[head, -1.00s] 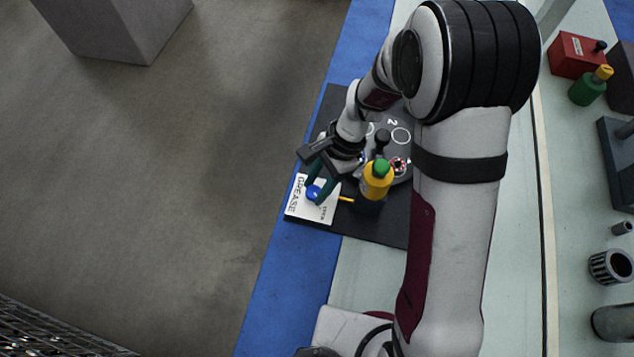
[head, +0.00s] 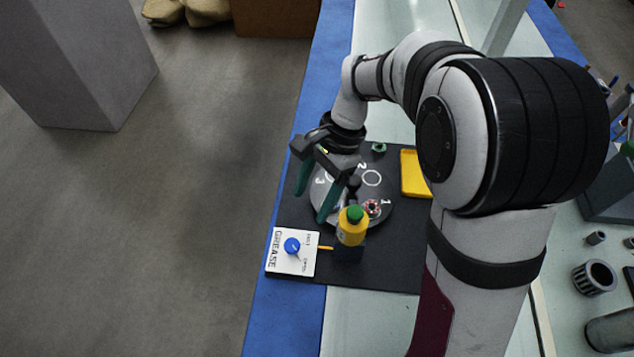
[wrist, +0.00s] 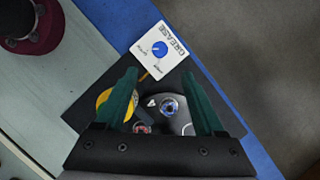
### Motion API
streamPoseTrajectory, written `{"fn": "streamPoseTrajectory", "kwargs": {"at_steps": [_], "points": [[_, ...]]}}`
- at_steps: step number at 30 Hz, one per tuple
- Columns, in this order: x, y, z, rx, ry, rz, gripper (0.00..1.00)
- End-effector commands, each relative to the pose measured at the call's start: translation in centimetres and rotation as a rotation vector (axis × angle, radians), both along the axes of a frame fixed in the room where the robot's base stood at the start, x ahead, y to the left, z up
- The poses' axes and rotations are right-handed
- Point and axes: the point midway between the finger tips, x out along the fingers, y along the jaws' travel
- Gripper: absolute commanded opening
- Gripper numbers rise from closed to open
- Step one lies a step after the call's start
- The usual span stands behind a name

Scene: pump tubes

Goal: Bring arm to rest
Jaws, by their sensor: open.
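My gripper (head: 311,205) is open and empty, with its two green fingers apart above the round grey plate with numbered circles. In the wrist view my gripper (wrist: 164,98) also shows nothing between its fingertips. The round plate (head: 335,207) lies on a black mat (head: 385,277). A yellow bottle with a green cap (head: 352,228) stands at the plate's front edge. A white GREASE panel with a blue knob (head: 291,246) lies at the mat's front left corner, clear of the fingers; in the wrist view the panel (wrist: 171,62) is beyond the fingertips.
A yellow tray (head: 413,174) and a small green part (head: 379,147) lie at the back of the mat. Several grey cylindrical parts, including a ribbed ring (head: 594,277), stand on the right. The floor at the left is mostly clear.

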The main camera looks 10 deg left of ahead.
Motion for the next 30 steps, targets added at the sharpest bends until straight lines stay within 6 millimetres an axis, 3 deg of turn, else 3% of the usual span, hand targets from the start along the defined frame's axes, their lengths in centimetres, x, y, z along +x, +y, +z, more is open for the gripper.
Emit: {"fn": "streamPoseTrajectory", "kwargs": {"at_steps": [6, 21, 23, 27, 30], "points": [[0.9, -0.9, 2.9, 0.001, -0.002, -0.001, 0.71], [0.5, -1.3, 3.5, 0.001, -0.009, 0.004, 0.71], [-0.8, -2.5, 4.6, 0.0, -0.04, 0.024, 0.71], [-8.0, -7.1, 7.2, -0.017, -0.168, 0.124, 0.71], [-13.3, -9.6, 7.0, -0.042, -0.247, 0.201, 0.71]]}}
